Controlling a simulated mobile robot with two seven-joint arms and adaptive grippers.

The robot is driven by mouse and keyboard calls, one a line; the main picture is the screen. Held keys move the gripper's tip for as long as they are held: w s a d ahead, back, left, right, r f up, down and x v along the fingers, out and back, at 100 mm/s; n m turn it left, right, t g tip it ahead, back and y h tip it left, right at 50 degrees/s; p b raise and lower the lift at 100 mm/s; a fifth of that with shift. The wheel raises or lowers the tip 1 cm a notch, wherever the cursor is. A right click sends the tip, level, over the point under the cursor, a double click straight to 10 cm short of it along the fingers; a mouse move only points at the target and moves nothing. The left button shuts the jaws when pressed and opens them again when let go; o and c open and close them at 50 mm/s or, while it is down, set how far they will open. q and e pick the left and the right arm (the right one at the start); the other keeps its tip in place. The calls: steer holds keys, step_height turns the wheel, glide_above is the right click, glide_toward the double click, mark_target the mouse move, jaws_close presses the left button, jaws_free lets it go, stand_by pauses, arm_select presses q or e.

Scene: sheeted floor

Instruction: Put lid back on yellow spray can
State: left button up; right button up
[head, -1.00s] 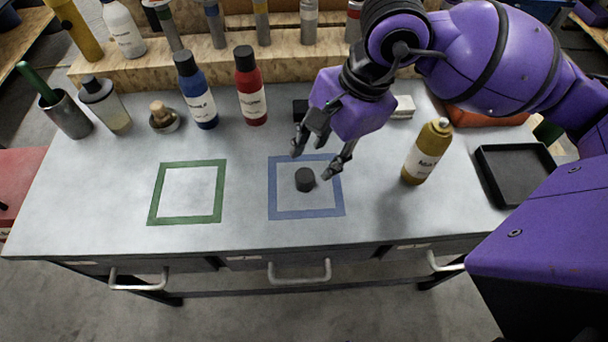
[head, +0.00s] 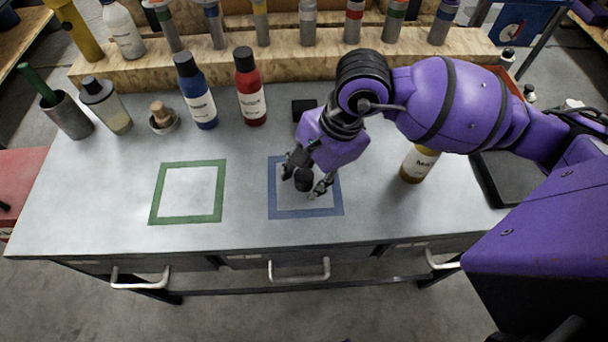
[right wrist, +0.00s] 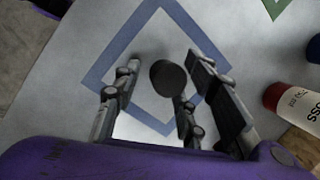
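The yellow spray can (head: 418,165) stands upright on the workbench to the right of the blue square. My right arm hides its upper part. A small dark round lid (head: 303,180) is inside the blue square outline (head: 311,212). My right gripper (head: 306,183) is open and low over the square, with its fingers around the lid. In the right wrist view the lid (right wrist: 168,78) lies between the spread fingers of the right gripper (right wrist: 162,82), with a visible gap on the left side. My left gripper is not in view.
A red bottle (head: 250,90) and a blue bottle (head: 197,92) stand at the back. A black tray (head: 487,190) lies at the right, partly behind my arm. The green square outline (head: 187,219) at left is empty. A wooden rack (head: 290,70) with several cans runs along the back.

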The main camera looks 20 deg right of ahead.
mark_target(303, 178)
steer(key=c, duration=0.6)
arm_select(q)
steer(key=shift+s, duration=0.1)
arm_select(e)
steer(key=shift+r, duration=0.15)
